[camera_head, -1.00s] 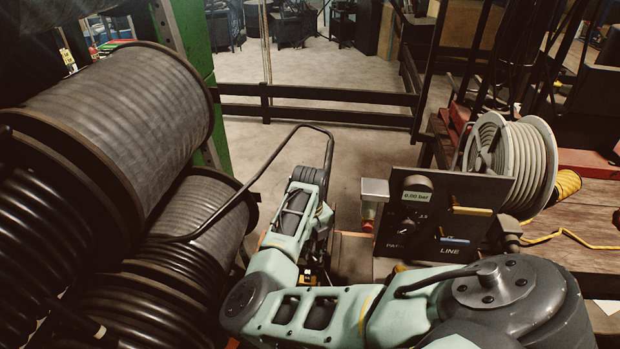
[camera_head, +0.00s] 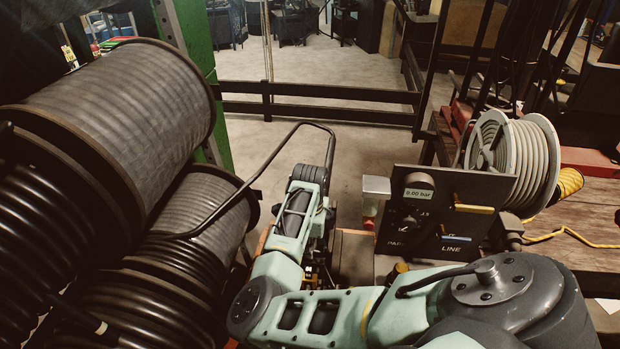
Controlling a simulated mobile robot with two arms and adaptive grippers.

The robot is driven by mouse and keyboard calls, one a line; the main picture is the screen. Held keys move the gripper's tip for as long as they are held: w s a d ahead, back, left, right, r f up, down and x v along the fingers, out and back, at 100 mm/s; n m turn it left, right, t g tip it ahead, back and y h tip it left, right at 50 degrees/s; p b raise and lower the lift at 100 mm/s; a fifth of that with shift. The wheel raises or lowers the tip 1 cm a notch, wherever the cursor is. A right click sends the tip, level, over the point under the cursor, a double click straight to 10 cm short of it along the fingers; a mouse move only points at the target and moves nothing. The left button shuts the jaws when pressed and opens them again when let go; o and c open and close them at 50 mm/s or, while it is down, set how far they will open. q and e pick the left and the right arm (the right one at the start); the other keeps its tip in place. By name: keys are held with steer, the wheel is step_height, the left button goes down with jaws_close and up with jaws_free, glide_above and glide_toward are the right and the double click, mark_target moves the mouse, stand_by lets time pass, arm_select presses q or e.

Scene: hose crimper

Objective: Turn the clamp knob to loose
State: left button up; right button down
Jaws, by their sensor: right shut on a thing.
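My right arm reaches in from the lower right, bends at the left, and runs up the middle. My right gripper (camera_head: 318,270) is mostly hidden behind the forearm, low beside the orange-edged machine. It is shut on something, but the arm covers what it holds. The clamp knob cannot be made out clearly; it may be behind my wrist. My left gripper is not in view.
A dark control panel (camera_head: 468,222) with a gauge reading 0.00 bar stands right of the arm. Large black hose reels (camera_head: 125,115) crowd the left. A grey hose reel (camera_head: 535,160) stands on the wooden bench (camera_head: 585,225). Open floor lies behind.

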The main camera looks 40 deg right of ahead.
steer(key=shift+n, duration=0.5)
steer(key=c, duration=2.1)
jaws_free()
steer(key=shift+r, duration=0.1)
step_height(320, 180, up, 12)
steer(key=shift+f, duration=0.1)
